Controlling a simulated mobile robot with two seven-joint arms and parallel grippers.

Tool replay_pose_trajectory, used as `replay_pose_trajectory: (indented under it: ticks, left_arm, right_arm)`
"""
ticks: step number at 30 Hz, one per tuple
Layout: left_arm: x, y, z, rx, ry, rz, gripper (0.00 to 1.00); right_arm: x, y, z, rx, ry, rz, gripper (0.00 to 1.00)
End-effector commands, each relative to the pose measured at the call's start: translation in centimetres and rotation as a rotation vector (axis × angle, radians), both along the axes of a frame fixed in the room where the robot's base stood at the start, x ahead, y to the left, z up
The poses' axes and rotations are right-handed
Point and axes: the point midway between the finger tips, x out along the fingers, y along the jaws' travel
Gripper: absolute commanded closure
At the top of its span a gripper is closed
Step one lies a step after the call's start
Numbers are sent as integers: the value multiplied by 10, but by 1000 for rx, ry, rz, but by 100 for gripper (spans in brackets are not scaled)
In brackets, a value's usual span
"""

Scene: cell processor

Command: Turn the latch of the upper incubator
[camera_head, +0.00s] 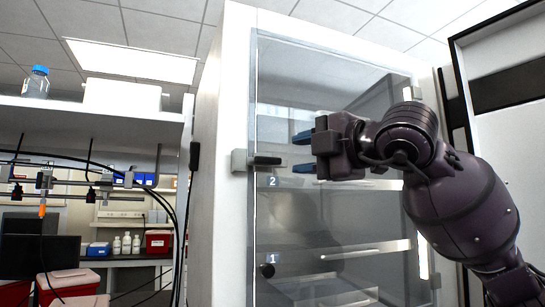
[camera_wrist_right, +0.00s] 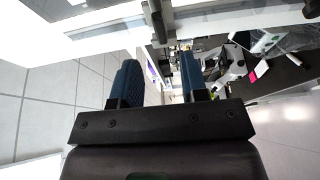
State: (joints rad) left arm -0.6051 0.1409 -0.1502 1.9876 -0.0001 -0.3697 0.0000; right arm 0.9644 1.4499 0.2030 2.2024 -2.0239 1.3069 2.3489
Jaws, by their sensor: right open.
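The upper incubator is the glass-fronted section by label 2 (camera_head: 273,182) of a tall white cabinet (camera_head: 219,110). Its latch (camera_head: 264,161) is a dark handle on a grey mount at the left edge of the glass door, pointing right, roughly level. My right gripper (camera_head: 297,153) is open and empty, just right of the latch, with its blue fingers one above the other and a gap between them and the handle. In the right wrist view the open fingers (camera_wrist_right: 160,82) point toward a dark bar (camera_wrist_right: 156,20) that appears to be the latch. My left gripper is not in view.
A lower dark knob (camera_head: 267,270) sits by label 1 (camera_head: 272,258). The glass door (camera_head: 330,90) stands close behind my right gripper. A shelf (camera_head: 90,112) with a blue-capped bottle (camera_head: 36,84) and hanging cables is at left. A dark-framed white panel (camera_head: 510,150) stands at right.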

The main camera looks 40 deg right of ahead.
Motion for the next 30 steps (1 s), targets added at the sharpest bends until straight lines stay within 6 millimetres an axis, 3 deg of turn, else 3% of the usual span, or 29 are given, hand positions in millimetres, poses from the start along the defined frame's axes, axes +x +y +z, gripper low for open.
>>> replay_pose_trajectory:
  ticks: [15,29,30]
  left_arm:
    - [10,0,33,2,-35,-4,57]
    - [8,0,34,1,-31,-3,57]
    - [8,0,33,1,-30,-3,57]
  right_arm:
    - [69,11,2,0,-1,2,60]
    - [79,13,0,-1,0,2,60]
    - [79,13,0,-1,0,2,66]
